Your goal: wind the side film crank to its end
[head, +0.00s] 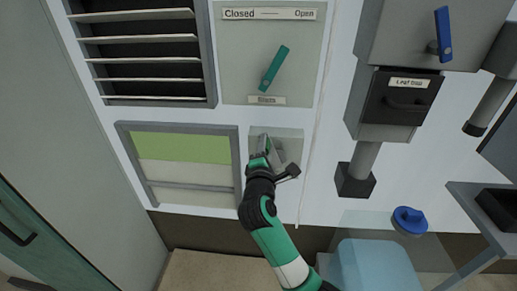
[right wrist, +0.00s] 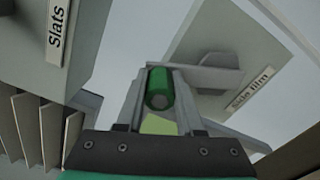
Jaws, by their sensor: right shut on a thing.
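The side film crank (head: 283,144) sits on a grey plate on the wall in the head view, right of a framed window. In the right wrist view its grey arm (right wrist: 205,76) runs from a hub on the plate labelled "Side film" to a green grip (right wrist: 158,88). My right gripper (head: 264,146) is shut on that green grip, with a finger on each side of it (right wrist: 160,95). My gripper and wrist hide part of the crank in the head view. My left gripper does not show.
Above are louvre slats (head: 140,50) and a panel with a green lever (head: 273,68). A box labelled "Leaf bag" (head: 397,104) hangs right. A blue-lidded tank (head: 375,268) stands low right.

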